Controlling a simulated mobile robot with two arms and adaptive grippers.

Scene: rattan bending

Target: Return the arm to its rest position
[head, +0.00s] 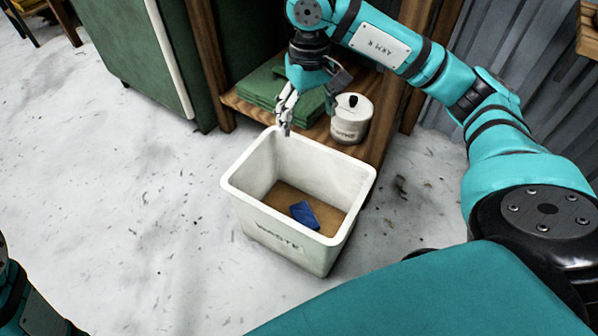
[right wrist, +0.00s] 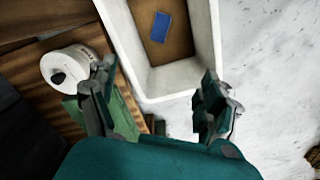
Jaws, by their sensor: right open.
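My right arm (head: 400,50) reaches in from the right in the head view and bends down at the top middle. Its right gripper (head: 284,128) hangs above the back rim of the white bin (head: 278,222). In the right wrist view my right gripper (right wrist: 158,95) is open, with nothing between its fingers. A small blue block (head: 304,214) lies on the brown bottom of the bin. The blue block also shows in the right wrist view (right wrist: 161,27), beyond the fingertips. Only a part of my left arm (head: 40,312) shows at the lower left, and its gripper is out of view.
A wooden shelf (head: 250,108) behind the bin holds folded green cloths (head: 262,84) and a white lidded canister (head: 351,120). A green cabinet (head: 135,50) stands at the upper left. A corrugated grey wall (head: 520,75) is at the right. The pale floor (head: 110,200) left of the bin is clear.

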